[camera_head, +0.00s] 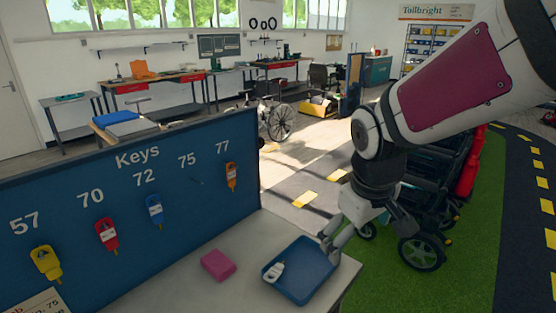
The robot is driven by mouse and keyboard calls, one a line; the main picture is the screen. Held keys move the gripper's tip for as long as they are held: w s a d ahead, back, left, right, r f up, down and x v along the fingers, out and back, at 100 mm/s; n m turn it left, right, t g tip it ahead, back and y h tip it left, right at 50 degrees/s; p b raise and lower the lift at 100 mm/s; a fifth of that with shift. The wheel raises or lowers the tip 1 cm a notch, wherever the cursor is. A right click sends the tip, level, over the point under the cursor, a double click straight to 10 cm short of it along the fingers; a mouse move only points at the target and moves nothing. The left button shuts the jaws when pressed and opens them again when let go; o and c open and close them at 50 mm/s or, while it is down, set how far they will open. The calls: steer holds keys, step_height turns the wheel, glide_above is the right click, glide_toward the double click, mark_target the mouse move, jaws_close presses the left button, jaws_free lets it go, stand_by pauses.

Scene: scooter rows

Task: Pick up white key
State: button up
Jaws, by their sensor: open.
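A white key (275,271) lies in a blue tray (303,291) near the right end of the light counter. My gripper (330,252) is above the tray's right back edge, pointing down, to the right of the white key and apart from it. Its fingers are small in this view and partly overlap the tray's edge; nothing shows held between them. On the blue key board (190,222) hang a yellow key (45,262), a red key (107,234), a blue key (154,210) and an orange key (231,176). The hook under 75 (196,181) is bare.
A pink block (218,265) lies on the counter (190,291) left of the tray. The key board rises behind the counter. A dark scooter (425,215) stands on green floor behind my arm.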

steer(key=w+a+f+n+g+y, duration=0.1)
steer(key=w+a+f+n+y, duration=0.2)
steer(key=w+a+f, duration=0.5)
steer(key=n+y+b, duration=0.1)
steer(key=y, duration=0.1)
glide_toward(274, 271)
steer(key=shift+b+x, duration=0.5)
steer(key=shift+x, duration=0.7)
steer(key=shift+p+x, duration=0.3)
steer(key=shift+x, duration=2.8)
steer(key=shift+d, duration=0.1)
steer(key=c, duration=1)
steer(key=shift+c, duration=0.2)
